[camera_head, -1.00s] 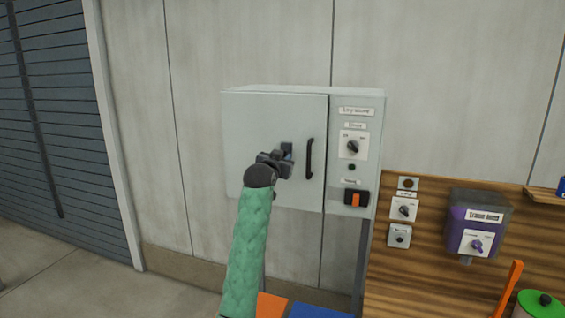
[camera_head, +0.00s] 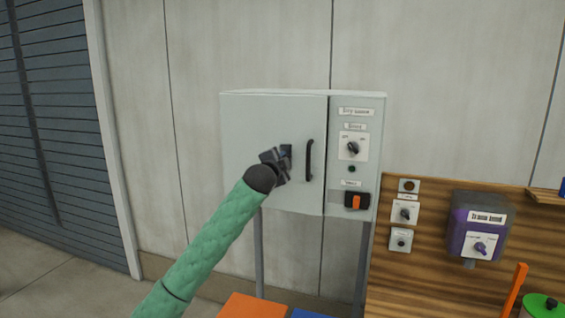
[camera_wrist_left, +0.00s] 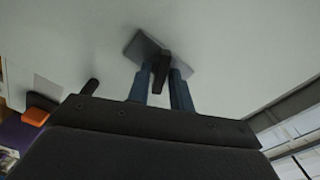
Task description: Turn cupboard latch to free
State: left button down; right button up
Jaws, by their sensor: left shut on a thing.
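The grey cupboard (camera_head: 245,130) stands against the wall, its door closed, with a dark vertical handle (camera_head: 309,160) near the door's right edge. The latch is a small dark knob (camera_wrist_left: 161,70) on a grey plate (camera_wrist_left: 146,48), seen in the left wrist view. My left gripper (camera_head: 286,160) is at the latch on the door, left of the handle. In the left wrist view its two blue fingers (camera_wrist_left: 160,85) stand on either side of the knob, shut on it. In the head view the gripper hides most of the latch. My right gripper is not in view.
The cupboard's right panel has a rotary switch (camera_head: 353,148) and an orange switch (camera_head: 356,201). A wooden board at right carries more switches and a purple box (camera_head: 478,228). Orange (camera_head: 254,306) and blue (camera_head: 312,313) things lie below the cupboard. The wall at left is clear.

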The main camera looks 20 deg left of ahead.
pick_arm(q)
jog(key=m, duration=0.5)
jog(key=shift+d+f+p, duration=0.1)
jog(key=shift+f+p, duration=0.05)
jog(key=shift+p, duration=0.15)
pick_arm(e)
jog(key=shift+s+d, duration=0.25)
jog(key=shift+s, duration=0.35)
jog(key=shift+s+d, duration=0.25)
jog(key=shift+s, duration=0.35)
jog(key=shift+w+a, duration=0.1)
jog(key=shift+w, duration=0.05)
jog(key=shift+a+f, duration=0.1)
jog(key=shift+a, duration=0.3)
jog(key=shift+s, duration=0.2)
